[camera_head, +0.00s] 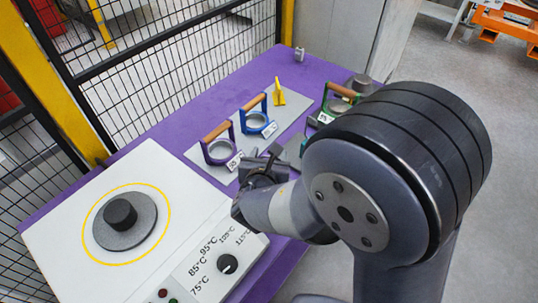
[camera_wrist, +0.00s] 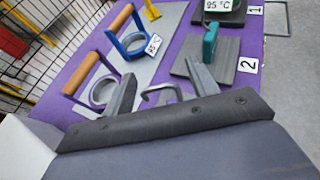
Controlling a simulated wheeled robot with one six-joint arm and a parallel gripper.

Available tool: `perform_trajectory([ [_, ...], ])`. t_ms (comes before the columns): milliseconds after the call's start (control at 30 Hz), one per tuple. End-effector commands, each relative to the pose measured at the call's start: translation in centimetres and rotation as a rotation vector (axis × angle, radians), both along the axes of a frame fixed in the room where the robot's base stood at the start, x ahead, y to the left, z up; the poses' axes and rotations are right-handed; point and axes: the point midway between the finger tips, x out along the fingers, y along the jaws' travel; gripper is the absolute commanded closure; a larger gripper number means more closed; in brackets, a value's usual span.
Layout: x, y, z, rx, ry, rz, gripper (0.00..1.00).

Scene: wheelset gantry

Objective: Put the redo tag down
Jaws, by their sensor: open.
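A small yellow upright piece (camera_head: 279,95), which looks like the redo tag, stands at the far end of the pale grey plate (camera_head: 292,112) on the purple table. Its lower part also shows at the top edge of the wrist view (camera_wrist: 151,11). My gripper (camera_head: 262,166) is open and empty, above the table on the near side of the ring tools. In the wrist view its two fingers (camera_wrist: 162,82) stand apart, with a thin bent grey hook showing between them. The gripper is clear of the yellow piece.
A purple ring tool (camera_head: 219,148) and a blue one (camera_head: 256,121) with wooden handles stand on the plate. A green one (camera_head: 339,100) is right. A teal-handled block (camera_wrist: 211,42) is beside label 2. A white heater (camera_head: 75,205) fills the left; mesh fencing stands behind.

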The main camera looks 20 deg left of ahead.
Motion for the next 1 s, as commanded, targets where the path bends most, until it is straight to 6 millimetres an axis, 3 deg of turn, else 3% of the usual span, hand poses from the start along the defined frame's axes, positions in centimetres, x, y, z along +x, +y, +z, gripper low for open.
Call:
perform_trajectory([
  [267,-0.2,0.0,0.5,0.000,0.000,0.001,0.44],
  [700,-7.9,-1.7,3.7,0.003,-0.001,0.006,0.44],
  [1000,-10.6,-2.5,4.8,0.001,0.000,0.002,0.44],
])
